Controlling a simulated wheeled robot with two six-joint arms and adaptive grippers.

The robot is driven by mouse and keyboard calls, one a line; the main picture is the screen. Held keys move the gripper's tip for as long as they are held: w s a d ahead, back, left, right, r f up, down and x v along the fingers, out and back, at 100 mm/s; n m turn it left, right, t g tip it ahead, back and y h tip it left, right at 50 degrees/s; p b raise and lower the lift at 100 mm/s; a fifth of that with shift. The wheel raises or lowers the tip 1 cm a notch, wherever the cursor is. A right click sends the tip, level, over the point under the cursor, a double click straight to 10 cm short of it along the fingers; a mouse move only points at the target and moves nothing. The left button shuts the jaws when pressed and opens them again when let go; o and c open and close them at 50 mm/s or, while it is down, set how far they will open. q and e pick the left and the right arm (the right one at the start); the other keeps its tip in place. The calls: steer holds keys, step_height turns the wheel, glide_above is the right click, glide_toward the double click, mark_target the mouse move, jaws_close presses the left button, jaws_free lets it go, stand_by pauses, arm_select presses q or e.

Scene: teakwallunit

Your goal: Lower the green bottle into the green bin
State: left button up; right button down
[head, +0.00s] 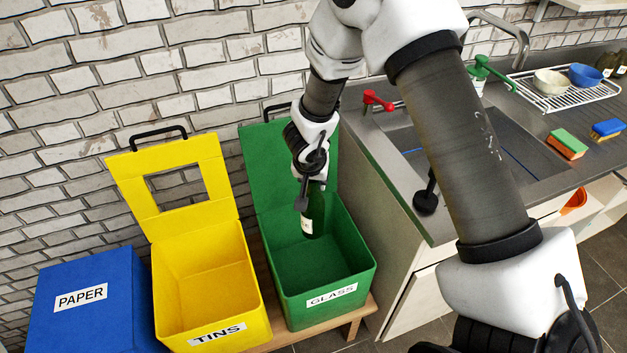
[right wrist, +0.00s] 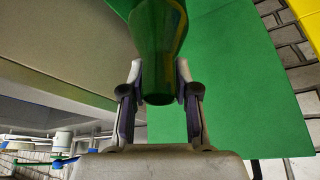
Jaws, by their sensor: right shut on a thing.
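The green bottle (head: 315,212) hangs roughly upright in my right gripper (head: 309,188), with a pale label on its side. In the head view it shows against the inside of the open green bin (head: 283,285), labelled GLASS; I cannot tell how far its base is below the rim. My right gripper is shut on the bottle near its upper end. In the right wrist view the bottle (right wrist: 158,45) is between the two fingers (right wrist: 158,78), with green bin surfaces around it. My left gripper is not in view.
The yellow TINS bin (head: 212,275) stands open to the left, and the blue PAPER bin (head: 85,305) beyond it. The green bin's raised lid (head: 262,165) is behind my gripper.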

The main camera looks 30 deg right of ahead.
step_height(320, 180, down, 23)
steer(key=b, duration=1.6)
stand_by(1.4)
steer(key=shift+f+b, duration=1.7)
steer(key=shift+f, duration=0.65)
stand_by(1.6)
